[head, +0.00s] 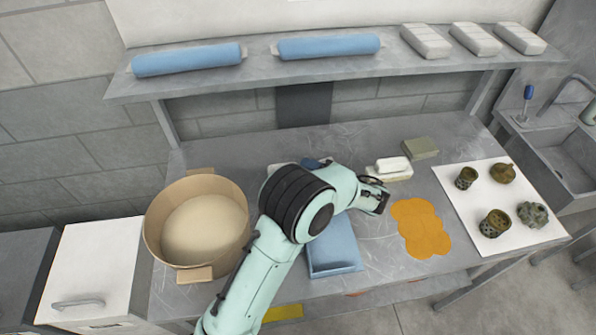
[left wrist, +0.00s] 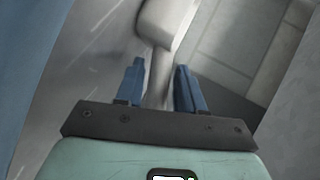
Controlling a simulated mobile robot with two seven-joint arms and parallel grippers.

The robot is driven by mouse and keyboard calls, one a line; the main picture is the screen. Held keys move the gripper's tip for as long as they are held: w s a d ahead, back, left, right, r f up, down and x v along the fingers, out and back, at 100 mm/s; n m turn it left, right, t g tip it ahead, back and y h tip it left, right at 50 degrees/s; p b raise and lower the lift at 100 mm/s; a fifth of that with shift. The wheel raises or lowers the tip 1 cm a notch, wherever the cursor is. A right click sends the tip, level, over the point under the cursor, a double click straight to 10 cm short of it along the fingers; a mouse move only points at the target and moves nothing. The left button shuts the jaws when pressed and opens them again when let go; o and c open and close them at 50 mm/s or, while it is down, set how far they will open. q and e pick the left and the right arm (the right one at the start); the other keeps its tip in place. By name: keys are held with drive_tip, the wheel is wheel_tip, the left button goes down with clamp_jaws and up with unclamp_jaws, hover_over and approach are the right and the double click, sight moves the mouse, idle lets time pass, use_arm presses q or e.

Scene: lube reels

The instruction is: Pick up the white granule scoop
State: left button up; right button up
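The white granule scoop (left wrist: 168,22) shows at the top of the left wrist view. Its pale handle (left wrist: 158,85) runs down between the two blue fingers of my left gripper (left wrist: 160,66). The fingers stand apart, one on each side of the handle, with narrow gaps visible. In the head view my left arm covers most of this spot. Dark blue fingertips of my left gripper (head: 318,163) show just behind the arm, and a pale piece, seemingly the scoop (head: 280,167), shows to their left. My right gripper is not in view.
A round tan tub (head: 157,233) stands left on the metal table (head: 240,142). To the right are a white block (head: 393,164), an orange patch (head: 422,228) and a white board (head: 462,205) with several pots. A shelf (head: 255,74) overhangs behind.

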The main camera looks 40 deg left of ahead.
use_arm(q)
clamp_jaws()
drive_tip(key=shift+r, duration=0.1)
wheel_tip(320, 180, up, 20)
drive_tip(key=p, duration=0.1)
